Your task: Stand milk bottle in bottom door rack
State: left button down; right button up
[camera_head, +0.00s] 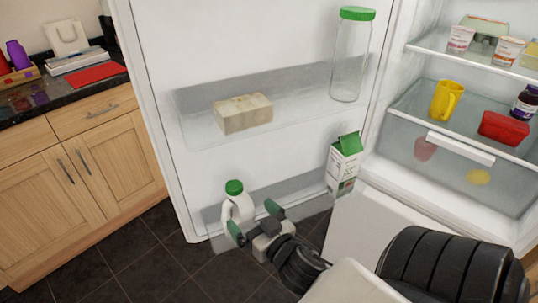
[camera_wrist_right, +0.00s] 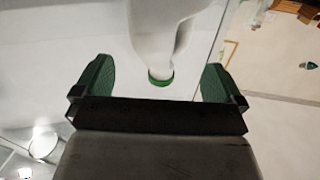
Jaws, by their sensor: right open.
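The white milk bottle (camera_head: 238,207) with a green cap stands upright at the left end of the bottom door rack (camera_head: 303,208) of the open fridge. My right gripper (camera_head: 254,221) is open in front of the bottle, and its fingers hide part of it. In the right wrist view the bottle (camera_wrist_right: 165,35) appears cap-down in the picture, beyond the open fingers of the gripper (camera_wrist_right: 157,80). The green cap lies across the gap between them, and neither finger touches it. The bottle's base is hidden in the head view. My left gripper is not in view.
A green and white carton (camera_head: 342,168) stands at the right end of the bottom rack. The upper door rack holds a pale block (camera_head: 243,113) and a green-lidded jar (camera_head: 350,60). Fridge shelves with a yellow jug (camera_head: 445,100) are at right. Floor left of the door is clear.

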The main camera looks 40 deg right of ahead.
jog(key=s, duration=0.7)
jog(key=s+a+f+g, duration=0.1)
jog(key=f+g, duration=0.2)
jog(key=f, duration=0.7)
jog(key=s+a+f+n+g+y, duration=0.1)
jog(key=f+g, duration=0.1)
jog(key=f, duration=0.9)
jog(key=s+a+f+g, duration=0.1)
jog(key=s+f+g, duration=0.15)
jog(key=f, duration=0.75)
jog(key=s+a+f+n+g, duration=0.2)
jog(key=s+f+g, duration=0.7)
jog(key=s+f, duration=1.2)
jog(key=shift+n+y+b, duration=0.3)
jog(key=shift+n+b, duration=0.15)
jog(key=shift+n, duration=0.05)
